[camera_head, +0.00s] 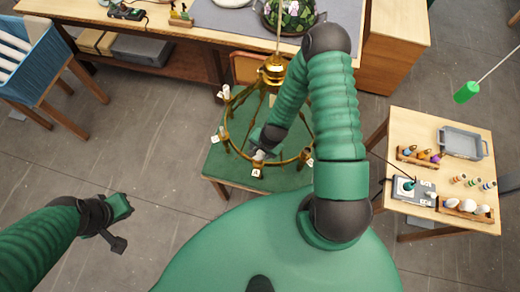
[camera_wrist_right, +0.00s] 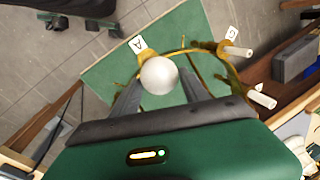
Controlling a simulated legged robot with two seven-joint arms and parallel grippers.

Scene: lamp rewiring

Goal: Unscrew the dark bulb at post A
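In the right wrist view, a pale, unlit round bulb (camera_wrist_right: 158,76) is on the ring beside the label A (camera_wrist_right: 138,43). My right gripper (camera_head: 262,147) reaches down at the near side of the ring. Its fingers (camera_wrist_right: 160,88) stand on both sides of the bulb, close to its sides; I cannot tell whether they touch. The bulb's base is hidden. My left gripper (camera_head: 118,218) is over bare floor at the left, away from the lamp; its fingers are unclear.
A wooden side table (camera_head: 405,122) at the right holds a grey tray (camera_head: 462,143), a rack of pale bulbs (camera_head: 466,208), a rack of coloured bulbs (camera_head: 418,157) and a tester box (camera_head: 408,188). A green pendant (camera_head: 466,92) hangs nearby. A blue chair (camera_head: 35,65) is at the left.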

